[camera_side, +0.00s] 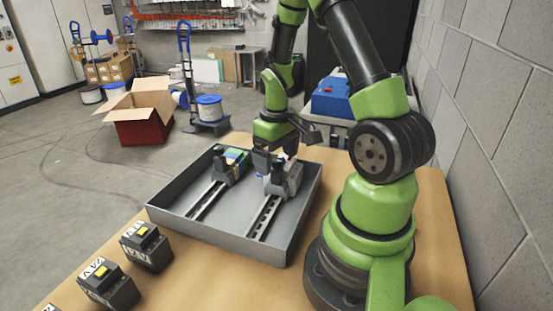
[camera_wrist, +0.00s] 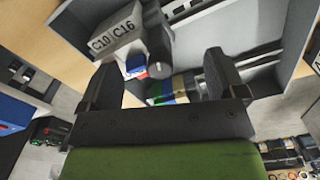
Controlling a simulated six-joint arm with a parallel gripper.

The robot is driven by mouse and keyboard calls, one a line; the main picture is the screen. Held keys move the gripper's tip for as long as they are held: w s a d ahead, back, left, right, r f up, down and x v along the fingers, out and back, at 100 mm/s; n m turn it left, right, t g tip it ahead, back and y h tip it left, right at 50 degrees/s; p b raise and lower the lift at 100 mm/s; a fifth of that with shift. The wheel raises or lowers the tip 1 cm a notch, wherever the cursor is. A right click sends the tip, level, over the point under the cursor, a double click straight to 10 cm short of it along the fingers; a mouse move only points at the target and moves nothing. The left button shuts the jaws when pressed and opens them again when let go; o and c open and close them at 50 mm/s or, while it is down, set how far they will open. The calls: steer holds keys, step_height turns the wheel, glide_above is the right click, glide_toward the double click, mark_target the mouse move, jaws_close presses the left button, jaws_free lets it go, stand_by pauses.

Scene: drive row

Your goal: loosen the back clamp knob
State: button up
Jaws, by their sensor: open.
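A grey tray (camera_side: 165,216) on the table holds two slotted rails, with clamped units at their far ends. The right rail (camera_side: 264,216) carries a pale grey unit (camera_side: 290,179); the left rail (camera_side: 207,200) carries a dark unit with green and blue parts (camera_side: 233,158). My gripper (camera_side: 274,160) is low over the right unit and hides part of it. In the wrist view my gripper (camera_wrist: 162,68) is open. A dark round knob with a grey face (camera_wrist: 159,69) shows between the fingers, beside a grey block labelled C10 | C16 (camera_wrist: 118,32). I cannot tell whether the fingers touch the knob.
Black boxes with yellow buttons (camera_side: 147,246) stand on the table at the front left. A blue box (camera_side: 331,97) is behind the tray. A block wall (camera_side: 500,110) borders the right. An open cardboard-topped red box (camera_side: 143,132) is on the floor.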

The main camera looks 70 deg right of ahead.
mark_target(276, 160)
steer(key=shift+r, duration=3.45)
steer(key=shift+a+r, duration=0.1)
steer(key=shift+r, duration=0.1)
steer(key=s+a+r+t+y, duration=0.1)
steer(key=s+a+r+t, duration=0.2)
steer(key=a+r, duration=0.4)
steer(key=s+a+r+t+y, duration=0.1)
steer(key=s+a+r+t, duration=0.2)
steer(key=a+r, duration=0.4)
steer(key=a+t, duration=0.1)
steer(key=a, duration=0.3)
steer(key=shift+a, duration=0.25)
